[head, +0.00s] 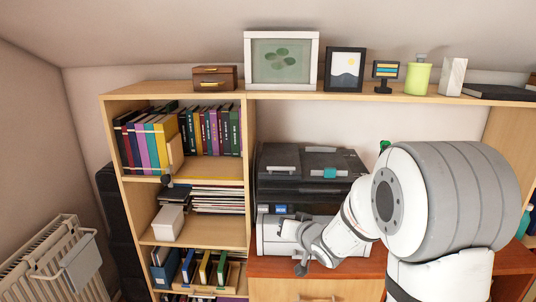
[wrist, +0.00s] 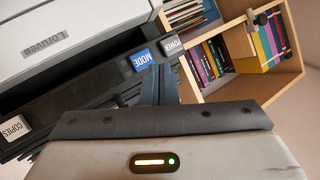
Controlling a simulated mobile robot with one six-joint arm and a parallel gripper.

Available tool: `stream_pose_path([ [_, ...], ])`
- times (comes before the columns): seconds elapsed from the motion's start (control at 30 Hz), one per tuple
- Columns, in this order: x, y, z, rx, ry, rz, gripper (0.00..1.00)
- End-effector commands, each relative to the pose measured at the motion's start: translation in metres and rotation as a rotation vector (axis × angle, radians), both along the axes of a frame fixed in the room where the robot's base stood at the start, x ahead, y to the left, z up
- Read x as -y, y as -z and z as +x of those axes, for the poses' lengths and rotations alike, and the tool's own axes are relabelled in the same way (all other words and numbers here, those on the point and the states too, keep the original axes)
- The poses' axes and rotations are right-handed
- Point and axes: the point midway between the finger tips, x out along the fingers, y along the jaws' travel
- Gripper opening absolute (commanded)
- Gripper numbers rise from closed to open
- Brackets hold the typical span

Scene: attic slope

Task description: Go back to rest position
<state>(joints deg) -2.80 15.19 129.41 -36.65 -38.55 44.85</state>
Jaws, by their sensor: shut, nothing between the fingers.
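My gripper (wrist: 159,84) shows in the wrist view as dark fingers pressed together, with nothing between them. In the head view my arm reaches from the right to the front of the white and dark printer (head: 268,236), and the fingertips are hard to make out there.
A wooden bookcase (head: 249,130) with books and a white box (head: 168,222) stands left of the printer. Frames and small items line the top shelf (head: 400,97). A white radiator (head: 52,262) is at lower left. The sloped ceiling is above.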

Motion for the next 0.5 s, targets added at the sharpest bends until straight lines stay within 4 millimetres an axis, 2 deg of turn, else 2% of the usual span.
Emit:
stream_pose_path([
  [0.03, 0.017, -0.012, -0.009, -0.018, 0.057, -0.069, 0.00],
  [0.1, 0.041, -0.019, -0.026, -0.071, 0.130, -0.163, 0.00],
  [0.17, 0.060, -0.025, -0.044, -0.126, 0.183, -0.233, 0.00],
  [0.27, 0.086, -0.031, -0.082, -0.237, 0.249, -0.332, 0.00],
  [0.4, 0.110, -0.035, -0.149, -0.422, 0.285, -0.428, 0.00],
  [0.5, 0.117, -0.035, -0.201, -0.560, 0.269, -0.467, 0.00],
])
